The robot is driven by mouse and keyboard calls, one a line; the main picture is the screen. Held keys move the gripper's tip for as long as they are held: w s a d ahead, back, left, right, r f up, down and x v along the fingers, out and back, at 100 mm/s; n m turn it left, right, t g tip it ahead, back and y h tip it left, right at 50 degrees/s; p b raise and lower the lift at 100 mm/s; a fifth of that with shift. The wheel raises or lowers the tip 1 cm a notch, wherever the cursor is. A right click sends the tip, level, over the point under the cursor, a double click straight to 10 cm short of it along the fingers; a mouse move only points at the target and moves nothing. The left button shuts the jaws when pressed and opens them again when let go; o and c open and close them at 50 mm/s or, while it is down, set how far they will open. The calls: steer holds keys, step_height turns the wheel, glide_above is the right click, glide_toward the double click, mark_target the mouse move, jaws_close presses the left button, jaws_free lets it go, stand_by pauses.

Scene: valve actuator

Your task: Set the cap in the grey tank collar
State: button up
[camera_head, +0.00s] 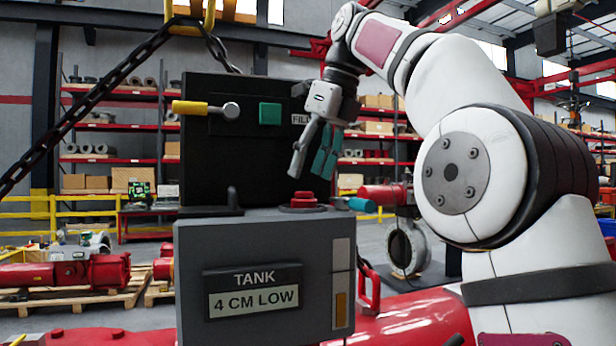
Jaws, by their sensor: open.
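The grey tank (255,300) stands in front of me, with a plate reading "TANK 4 CM LOW". A red stepped piece that looks like the cap (304,203) sits upright on its top, near the right side. I cannot make out a separate grey collar around it, nor how far it is seated. My gripper (309,171) hangs just above the red cap, fingers pointing down, open and with nothing visible between them. A gap shows between the fingertips and the cap.
A black box (215,150) with a yellow-handled lever (204,109) and a green square (270,113) rises behind the tank top, close left of my gripper. A teal cylinder (361,205) lies at the tank's right edge. A chain (85,112) hangs at left.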

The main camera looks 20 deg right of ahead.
steer(key=shift+s+d+r, duration=0.2)
steer(key=shift+d+r, duration=0.05)
steer(key=shift+r, duration=0.05)
steer(key=s+d+b, duration=0.2)
steer(key=s+d, duration=0.4)
steer(key=s, duration=0.3)
steer(key=shift+s+d, duration=0.3)
steer(key=shift+d, duration=0.05)
